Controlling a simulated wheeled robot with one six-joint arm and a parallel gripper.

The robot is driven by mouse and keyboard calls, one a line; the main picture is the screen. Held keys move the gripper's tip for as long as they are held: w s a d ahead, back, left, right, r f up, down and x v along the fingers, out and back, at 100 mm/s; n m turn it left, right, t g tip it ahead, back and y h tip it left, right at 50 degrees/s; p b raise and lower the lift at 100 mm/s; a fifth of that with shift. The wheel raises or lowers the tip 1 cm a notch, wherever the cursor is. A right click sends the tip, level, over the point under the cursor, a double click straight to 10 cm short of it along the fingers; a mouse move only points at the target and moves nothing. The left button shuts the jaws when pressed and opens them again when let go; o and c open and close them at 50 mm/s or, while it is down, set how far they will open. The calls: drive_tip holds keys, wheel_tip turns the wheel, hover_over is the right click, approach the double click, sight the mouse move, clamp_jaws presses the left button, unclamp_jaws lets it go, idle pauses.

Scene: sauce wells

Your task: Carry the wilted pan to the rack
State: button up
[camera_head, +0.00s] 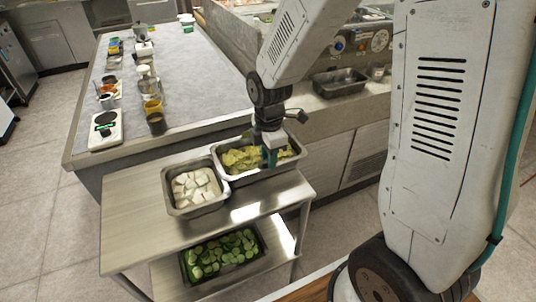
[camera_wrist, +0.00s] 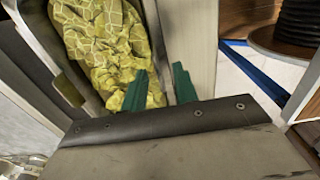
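The pan of yellowish, wilted-looking leaves (camera_head: 240,162) stands on the top of a two-level steel table, at its back right. It fills the upper left of the wrist view (camera_wrist: 105,45). My gripper (camera_head: 270,158) is at this pan's right part, pointing down. In the wrist view its green fingers (camera_wrist: 160,90) are apart, with the pan's side wall showing between them. One finger is on the leaf side and one on the outer side. I cannot tell whether either touches the wall. I cannot tell for sure which thing is the rack.
A pan of white pieces (camera_head: 180,207) stands close on the left. A pan of green slices (camera_head: 183,268) is on the table's lower shelf. The steel table (camera_head: 130,215) has bare room at left. An empty dark pan (camera_head: 338,91) sits on the counter behind.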

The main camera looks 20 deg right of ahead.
drive_tip(key=shift+r, duration=0.1)
wheel_tip(320, 180, up, 8)
drive_tip(key=shift+f, duration=0.15)
idle(0.4)
idle(0.3)
drive_tip(key=s+d+r+m, duration=0.1)
drive_tip(key=s+r+m, duration=0.3)
drive_tip(key=s+m, duration=0.2)
drive_tip(key=s+d+r+m+t, duration=0.1)
drive_tip(key=s+r+m, duration=0.3)
drive_tip(key=s+m, duration=0.2)
drive_tip(key=s+d+r+m, duration=0.1)
drive_tip(key=s+r+m, duration=0.2)
drive_tip(key=s+m, duration=0.3)
drive_tip(key=s, duration=0.4)
drive_tip(key=shift+r, duration=0.4)
